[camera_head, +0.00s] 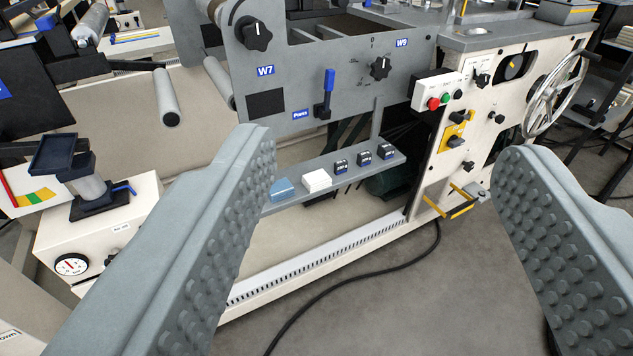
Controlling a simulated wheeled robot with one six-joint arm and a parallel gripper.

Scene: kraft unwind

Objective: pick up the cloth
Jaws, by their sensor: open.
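A small blue piece that looks like a folded cloth (283,189) lies at the left end of a narrow grey shelf (340,180) on the machine's front. Its left edge is close to my left finger in the picture and may be partly covered by it. A white folded-looking piece (317,180) lies just right of it; I cannot tell which of the two is the cloth. My gripper (385,148) is open and empty, its studded fingers wide apart. The shelf is beyond the fingertips, apart from them.
Several small dark blocks (363,158) stand along the shelf. Above it is a grey panel with knobs and a blue lever (329,92). A handwheel (556,95) and yellow-black handles (460,205) stick out at right. A black cable (340,285) crosses the open floor.

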